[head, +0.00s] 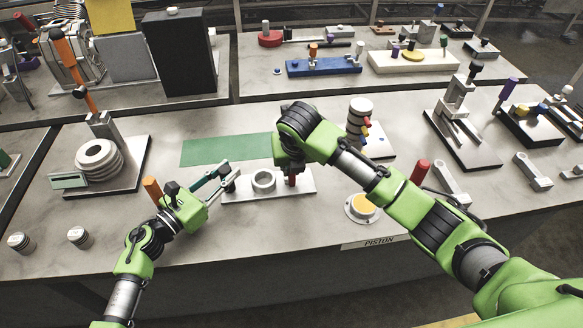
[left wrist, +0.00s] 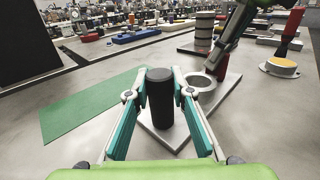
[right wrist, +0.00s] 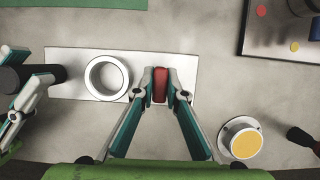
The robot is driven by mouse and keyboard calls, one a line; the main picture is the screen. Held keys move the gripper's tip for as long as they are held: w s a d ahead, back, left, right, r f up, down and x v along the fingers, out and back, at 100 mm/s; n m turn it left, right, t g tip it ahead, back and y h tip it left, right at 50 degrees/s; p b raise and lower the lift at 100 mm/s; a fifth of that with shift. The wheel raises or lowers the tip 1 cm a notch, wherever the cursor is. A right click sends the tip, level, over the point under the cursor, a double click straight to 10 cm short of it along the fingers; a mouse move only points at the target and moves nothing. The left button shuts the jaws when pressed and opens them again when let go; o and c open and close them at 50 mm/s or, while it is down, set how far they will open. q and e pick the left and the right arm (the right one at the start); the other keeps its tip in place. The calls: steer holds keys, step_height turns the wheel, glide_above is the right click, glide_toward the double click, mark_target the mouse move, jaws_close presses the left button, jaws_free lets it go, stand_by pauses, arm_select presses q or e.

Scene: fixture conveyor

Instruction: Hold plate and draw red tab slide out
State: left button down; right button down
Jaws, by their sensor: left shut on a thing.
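The light grey plate (head: 239,191) lies on the table with a raised ring (head: 263,181) near its middle; it also shows in the right wrist view (right wrist: 72,62). My left gripper (head: 229,178) is shut on a black upright post (left wrist: 160,97) at the plate's left end; the post is mostly hidden in the head view. The red tab (right wrist: 160,85) stands right of the ring and shows partly in the head view (head: 292,180). My right gripper (right wrist: 160,88) is over it, one fingertip on each side; whether they press on it is unclear.
A green mat (head: 226,150) lies behind the plate. A yellow-topped round button (head: 363,206) is at right, near the front edge. A stacked grey cylinder (head: 359,118) stands behind my right arm. An orange handle (head: 152,189) is close to my left gripper. Table left of the plate is fairly clear.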

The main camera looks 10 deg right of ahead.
arm_select(q)
steer(key=shift+f, duration=0.15)
arm_select(e)
steer(key=shift+d, duration=2.4)
steer(key=c, duration=2)
jaws_free()
steer(key=shift+c, duration=0.2)
steer(key=v, duration=1.2)
